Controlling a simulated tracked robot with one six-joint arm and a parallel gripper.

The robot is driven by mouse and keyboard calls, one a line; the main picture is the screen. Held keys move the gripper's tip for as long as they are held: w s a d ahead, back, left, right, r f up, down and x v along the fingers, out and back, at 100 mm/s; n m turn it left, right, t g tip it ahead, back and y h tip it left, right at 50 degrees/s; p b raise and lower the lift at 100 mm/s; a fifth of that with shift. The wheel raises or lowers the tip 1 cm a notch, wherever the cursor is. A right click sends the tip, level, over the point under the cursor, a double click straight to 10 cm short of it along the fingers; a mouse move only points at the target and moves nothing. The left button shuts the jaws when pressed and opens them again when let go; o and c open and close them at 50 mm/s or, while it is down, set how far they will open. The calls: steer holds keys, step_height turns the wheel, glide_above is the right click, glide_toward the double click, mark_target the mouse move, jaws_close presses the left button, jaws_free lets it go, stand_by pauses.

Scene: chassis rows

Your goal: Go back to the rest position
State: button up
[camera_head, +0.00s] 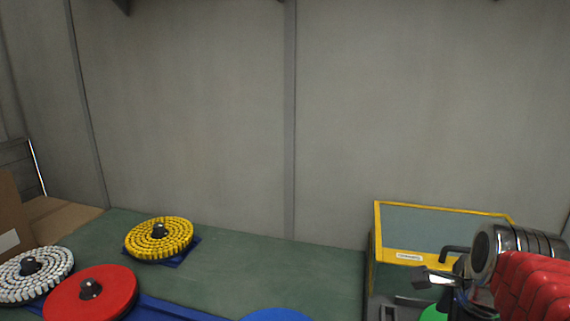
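My gripper (435,278) is at the lower right, at the end of my red and silver arm. It hangs in front of the yellow-framed clear box (380,246). Its fingers are small and partly covered by its own parts, so I cannot tell whether they are open or shut. A green round thing (432,314) shows just below it, cut by the bottom edge. I cannot tell whether the gripper touches it.
On the green surface (225,268) lie a yellow beaded disc (140,246), a white beaded disc (50,262), a red disc (112,284) and a blue disc (276,315), cut off below. A cardboard box (12,205) stands far left. A grey wall closes the back.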

steer(key=s+a+f+n, duration=0.2)
steer(key=a+n, duration=0.4)
steer(key=n, duration=0.5)
steer(key=s+a+f+n+y, duration=0.1)
steer(key=a+n, duration=0.5)
steer(key=n, duration=0.6)
steer(key=shift+s+a+f+t, duration=0.2)
steer(key=shift+s+f+t, duration=0.25)
steer(key=shift+s, duration=0.75)
